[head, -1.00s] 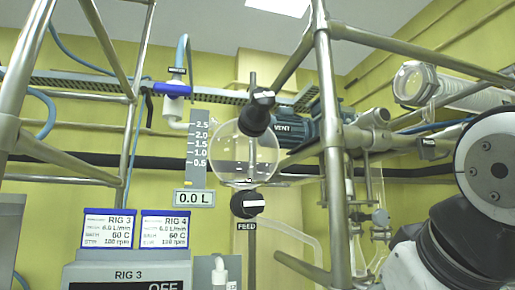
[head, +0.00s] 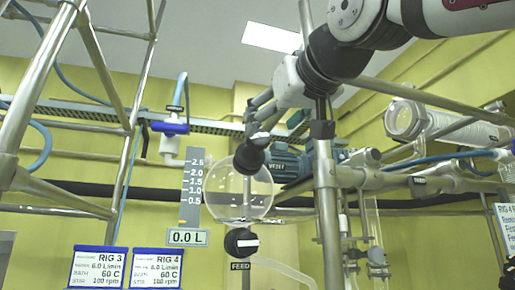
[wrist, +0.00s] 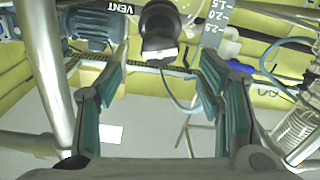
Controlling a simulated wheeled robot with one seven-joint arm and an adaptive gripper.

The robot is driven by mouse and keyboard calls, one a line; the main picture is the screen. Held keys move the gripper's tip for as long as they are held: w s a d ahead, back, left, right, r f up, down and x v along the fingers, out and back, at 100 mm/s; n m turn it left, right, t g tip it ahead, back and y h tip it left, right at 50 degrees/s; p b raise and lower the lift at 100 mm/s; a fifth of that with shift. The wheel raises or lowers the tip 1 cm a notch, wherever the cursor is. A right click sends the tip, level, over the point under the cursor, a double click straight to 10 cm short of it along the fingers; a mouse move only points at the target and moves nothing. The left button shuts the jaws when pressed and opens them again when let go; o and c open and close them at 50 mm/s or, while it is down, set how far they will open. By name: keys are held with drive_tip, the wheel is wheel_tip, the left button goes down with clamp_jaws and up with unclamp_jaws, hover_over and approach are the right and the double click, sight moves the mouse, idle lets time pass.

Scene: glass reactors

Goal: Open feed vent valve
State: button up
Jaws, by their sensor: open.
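The vent valve is a black knob (head: 249,156) with a white mark, on top of the round glass feed vessel (head: 240,193). Its VENT label shows beside it. In the wrist view the knob (wrist: 158,28) hangs at the top, its white-marked end toward me. My gripper (head: 256,122) is open and comes down from the upper right, close above the knob. In the wrist view the fingertips of my gripper (wrist: 164,58) stand to either side of the knob's near end, with gaps on both sides. Contact is not visible. The feed valve (head: 241,241), another black knob, sits below the vessel.
A steel upright (head: 326,200) stands close right of the vessel, with a motor (head: 288,163) behind. A level scale (head: 192,190) and a 0.0 L readout (head: 187,237) are at left. A blue-handled valve (head: 170,128) is at upper left.

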sight(260, 136)
drive_tip(key=p+x, duration=0.1)
drive_tip(key=x, duration=0.7)
drive_tip(key=shift+w, duration=0.2)
drive_tip(key=shift+c, duration=0.5)
drive_tip(key=c, duration=1.1)
